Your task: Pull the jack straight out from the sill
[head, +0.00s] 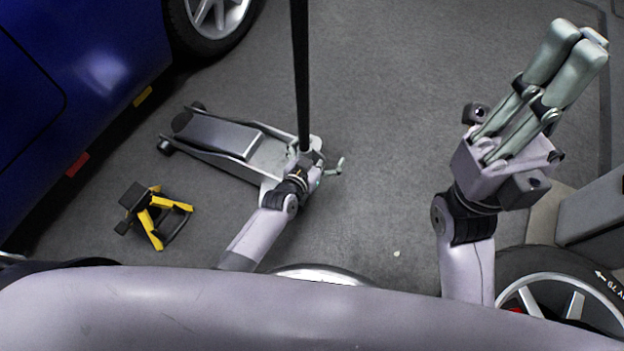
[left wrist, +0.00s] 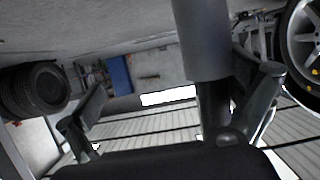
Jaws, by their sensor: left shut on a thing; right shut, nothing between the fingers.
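The silver floor jack (head: 228,138) stands on the grey floor in the head view. Its saddle end points left toward the lower side, or sill, of the blue car (head: 85,70). A strip of floor shows between that end and the car's edge. The jack's black handle (head: 301,70) rises steeply from its right end. My left gripper (head: 312,166) is shut on the handle near its base. In the left wrist view the handle (left wrist: 200,40) passes between the fingers as a thick grey tube. My right gripper (head: 578,45) is shut and empty, raised at the right.
A yellow and black jack stand (head: 156,214) stands on the floor left of my left arm. Red (head: 78,164) and yellow (head: 143,96) pads show along the car's edge. A loose wheel (head: 560,285) lies at lower right beside a grey cabinet (head: 597,215). Floor between the arms is clear.

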